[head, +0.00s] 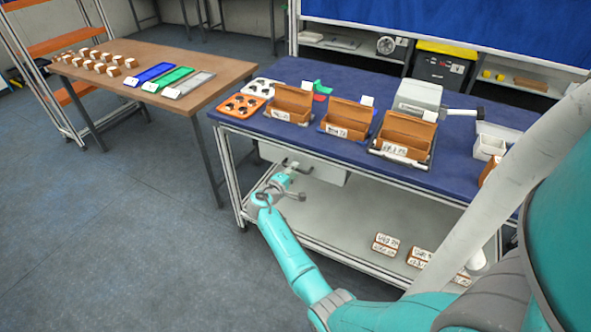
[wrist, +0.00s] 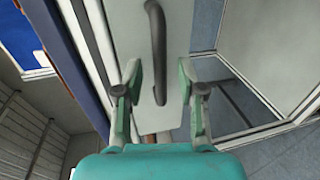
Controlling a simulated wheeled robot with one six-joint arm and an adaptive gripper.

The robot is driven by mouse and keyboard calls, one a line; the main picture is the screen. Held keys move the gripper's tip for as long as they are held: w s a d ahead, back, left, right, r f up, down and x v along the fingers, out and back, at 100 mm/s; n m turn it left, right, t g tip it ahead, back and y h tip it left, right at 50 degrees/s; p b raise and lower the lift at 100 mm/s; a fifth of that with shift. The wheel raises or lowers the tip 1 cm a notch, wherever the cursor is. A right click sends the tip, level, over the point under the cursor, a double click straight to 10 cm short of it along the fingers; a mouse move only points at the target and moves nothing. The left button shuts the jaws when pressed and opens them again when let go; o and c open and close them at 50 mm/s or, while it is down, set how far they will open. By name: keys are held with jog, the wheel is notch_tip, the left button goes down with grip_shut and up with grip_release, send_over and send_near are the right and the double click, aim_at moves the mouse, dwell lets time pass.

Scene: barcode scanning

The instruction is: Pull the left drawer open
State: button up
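The left drawer (head: 325,172) is a light grey box front under the blue-topped workbench, and it appears closed. Its dark bar handle (wrist: 157,45) runs lengthwise in the wrist view, on the pale drawer front (wrist: 178,25). In the head view the handle (head: 291,164) shows just beyond my gripper (head: 283,183). My gripper (wrist: 160,85) is open, with one finger on either side of the handle's near end. I see gaps between the fingers and the handle, and no clear contact.
The workbench (head: 232,119) carries brown open boxes (head: 346,117), an orange tray (head: 238,107) and a grey device (head: 417,97). Its lower shelf (head: 350,215) holds small labelled boxes (head: 386,243). A brown table (head: 200,62) stands at left. The floor (head: 130,220) in front is clear.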

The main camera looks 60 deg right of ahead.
jog(key=shift+x, duration=1.15)
grip_shut()
